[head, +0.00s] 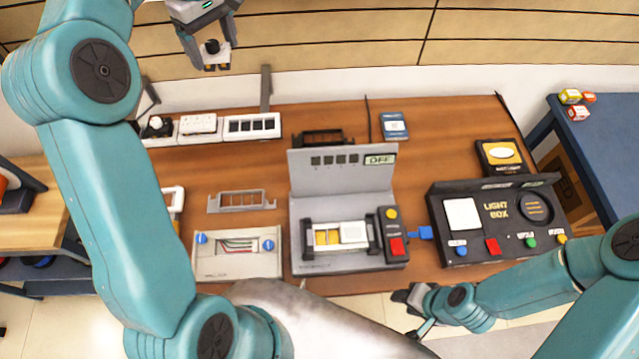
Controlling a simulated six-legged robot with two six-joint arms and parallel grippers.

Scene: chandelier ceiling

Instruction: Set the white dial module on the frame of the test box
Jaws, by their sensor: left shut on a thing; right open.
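My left gripper (216,66) is at the top, raised high over the back of the table. It is shut on a small white module with a black dial (212,47). A grey box with an OFF display (345,190), which looks like the test box, stands mid-table. A frame (308,238) on it holds yellow and white pieces. Left of it lie a pale box (237,268) with wires and blue knobs, and a loose grey frame (241,202). My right gripper (408,298) is low at the table's front edge, open and empty, well apart from the grey box.
A blue table (600,150) is at the far right. Bare wood lies between.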

